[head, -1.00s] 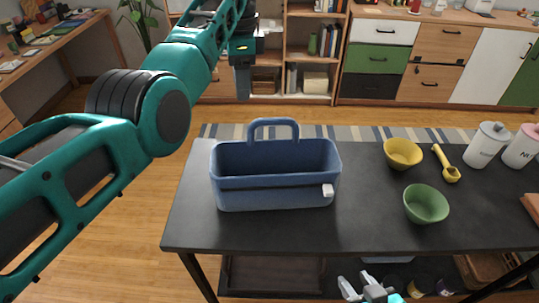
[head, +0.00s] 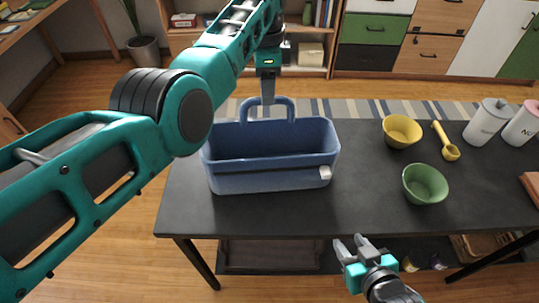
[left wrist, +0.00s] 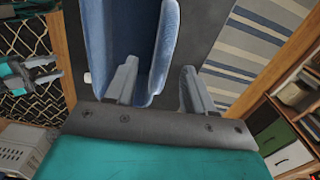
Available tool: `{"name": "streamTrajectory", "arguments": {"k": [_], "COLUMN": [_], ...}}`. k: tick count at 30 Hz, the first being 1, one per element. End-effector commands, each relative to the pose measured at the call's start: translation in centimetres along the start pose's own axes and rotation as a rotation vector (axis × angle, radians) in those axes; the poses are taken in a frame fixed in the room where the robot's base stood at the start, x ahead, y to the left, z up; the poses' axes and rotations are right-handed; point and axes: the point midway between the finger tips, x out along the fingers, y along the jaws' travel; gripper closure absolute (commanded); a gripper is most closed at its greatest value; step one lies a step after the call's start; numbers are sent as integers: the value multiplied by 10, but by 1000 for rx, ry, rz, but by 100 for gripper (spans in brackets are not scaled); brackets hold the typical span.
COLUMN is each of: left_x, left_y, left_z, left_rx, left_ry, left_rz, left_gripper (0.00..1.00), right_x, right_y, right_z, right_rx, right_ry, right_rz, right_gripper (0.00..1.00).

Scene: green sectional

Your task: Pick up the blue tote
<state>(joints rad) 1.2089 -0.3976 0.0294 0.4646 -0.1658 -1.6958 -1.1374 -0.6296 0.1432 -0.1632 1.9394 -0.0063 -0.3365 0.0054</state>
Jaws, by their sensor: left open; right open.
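The blue tote (head: 262,181) stands upright on the dark table, its arched handle (head: 290,110) raised and a small white tag on its front right. My right gripper (head: 351,248) is open and empty, low in front of the table edge.
On the table (head: 370,200), right of the tote, are a yellow bowl (head: 401,131), a green bowl (head: 425,185), a yellow scoop (head: 447,142) and white canisters (head: 486,122). Shelves and cabinets stand behind. The table is clear just around the tote.

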Motion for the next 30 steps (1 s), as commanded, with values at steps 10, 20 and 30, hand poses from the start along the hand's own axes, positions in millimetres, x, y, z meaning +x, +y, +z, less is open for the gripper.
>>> {"name": "streamTrajectory", "arguments": {"k": [10, 20, 30], "left_x": [33, 39, 39], "left_y": [-2, -1, -1], "left_z": [-1, -2, -2], "left_rx": [-4, 1, 1], "left_ry": [1, 0, 0], "left_rz": [3, 0, 0], "left_gripper": [47, 47, 71], "right_x": [2, 2, 0], "right_y": [1, 1, 1], "right_z": [-6, -6, -4], "right_rx": [-1, -1, -1], "right_ry": [11, 11, 7], "right_rz": [1, 1, 1], "right_gripper": [57, 57, 57]}}
